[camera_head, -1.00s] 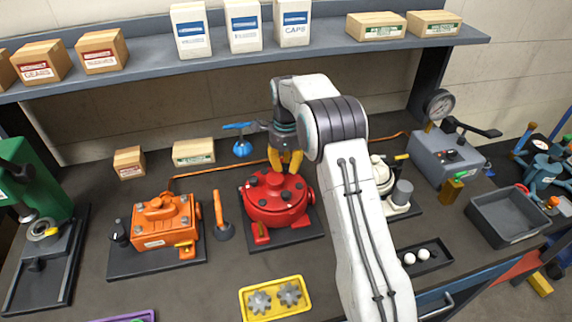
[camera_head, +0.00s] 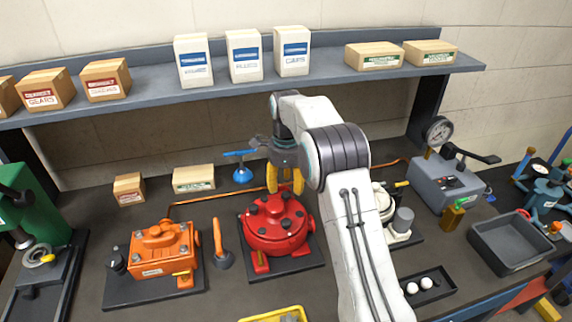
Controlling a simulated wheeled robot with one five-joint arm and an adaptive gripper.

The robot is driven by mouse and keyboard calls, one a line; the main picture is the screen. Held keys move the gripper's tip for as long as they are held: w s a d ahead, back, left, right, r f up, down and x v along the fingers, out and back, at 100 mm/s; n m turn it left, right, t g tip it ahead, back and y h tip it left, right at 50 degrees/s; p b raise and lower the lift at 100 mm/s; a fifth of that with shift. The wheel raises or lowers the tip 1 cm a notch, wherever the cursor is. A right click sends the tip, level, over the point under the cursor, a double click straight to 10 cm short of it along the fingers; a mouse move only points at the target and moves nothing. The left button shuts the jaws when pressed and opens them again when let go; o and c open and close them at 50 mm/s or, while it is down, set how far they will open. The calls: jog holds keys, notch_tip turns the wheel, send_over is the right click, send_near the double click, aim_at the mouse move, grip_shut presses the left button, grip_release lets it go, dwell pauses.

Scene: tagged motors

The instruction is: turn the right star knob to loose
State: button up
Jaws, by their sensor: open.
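The red round housing (camera_head: 274,240) sits on a dark base plate in the middle of the bench. Several small dark knobs stand on its top; at this size I cannot tell which one is the right star knob or read any loose mark. My gripper (camera_head: 285,189) points down over the back right part of the housing. Its two yellow fingers are spread apart, with nothing visible held between them. The fingertips are close to the housing's top, and I cannot tell whether they touch it. They hide part of its back edge.
An orange gearbox (camera_head: 153,250) and an orange-handled tool (camera_head: 221,246) stand to the left. A blue-handled part (camera_head: 242,174) is behind. A white machine (camera_head: 402,228) stands right of my arm. A shelf (camera_head: 150,90) with boxes runs above the bench.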

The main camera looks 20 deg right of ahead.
aim_at(286, 194)
notch_tip(286, 194, up, 8)
jog(key=shift+r, duration=0.15)
dwell(0.3)
